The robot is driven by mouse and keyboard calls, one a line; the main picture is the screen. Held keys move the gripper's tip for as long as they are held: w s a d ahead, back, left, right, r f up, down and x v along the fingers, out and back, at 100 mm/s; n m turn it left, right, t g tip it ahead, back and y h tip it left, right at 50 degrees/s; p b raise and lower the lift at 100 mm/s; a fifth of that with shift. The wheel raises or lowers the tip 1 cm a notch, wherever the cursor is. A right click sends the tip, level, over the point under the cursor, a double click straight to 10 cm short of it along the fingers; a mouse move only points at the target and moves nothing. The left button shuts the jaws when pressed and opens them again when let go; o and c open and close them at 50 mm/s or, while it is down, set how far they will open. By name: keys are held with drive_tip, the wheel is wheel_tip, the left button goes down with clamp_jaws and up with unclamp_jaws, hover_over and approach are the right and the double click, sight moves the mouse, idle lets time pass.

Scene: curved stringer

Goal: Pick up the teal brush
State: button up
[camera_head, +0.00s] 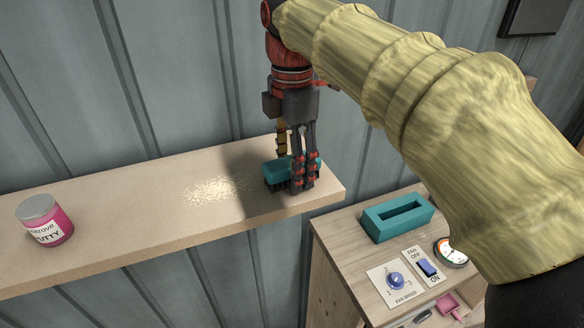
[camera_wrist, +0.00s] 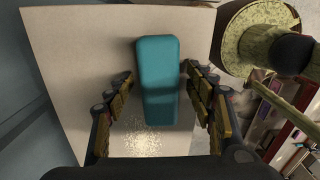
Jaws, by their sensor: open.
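The teal brush (camera_head: 277,175) lies on the wooden shelf (camera_head: 130,213) near its right end, with dark bristles facing down. My gripper (camera_head: 296,186) points down over the brush, its fingers on either side of it. In the wrist view the teal brush (camera_wrist: 159,82) lies between the two open fingers of my gripper (camera_wrist: 166,92), with a gap visible at the left finger and a smaller one at the right finger. The fingers hide part of the brush in the head view.
Pale dust (camera_head: 218,189) is scattered on the shelf left of the brush. A pink putty jar (camera_head: 45,222) stands farther left. Below right, a wooden cabinet (camera_head: 345,262) carries a teal slotted holder (camera_head: 398,217), a fan knob (camera_head: 396,280) and a switch (camera_head: 428,268). A ribbed wall is behind.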

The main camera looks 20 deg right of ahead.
drive_tip(key=shift+c, duration=0.6)
drive_tip(key=c, duration=1.1)
drive_tip(key=shift+c, duration=0.5)
drive_tip(key=shift+r, duration=0.1)
drive_tip(key=shift+r, duration=0.45)
drive_tip(key=r, duration=0.1)
drive_tip(key=r+b, duration=0.1)
drive_tip(key=shift+s+d+r, duration=0.1)
drive_tip(key=shift+d+r, duration=0.25)
drive_tip(key=shift+r, duration=0.05)
drive_tip(key=s+d+r+b, duration=0.1)
drive_tip(key=s+d+r, duration=0.6)
drive_tip(key=d+r, duration=0.2)
drive_tip(key=shift+s+d, duration=0.2)
drive_tip(key=shift+d, duration=0.85)
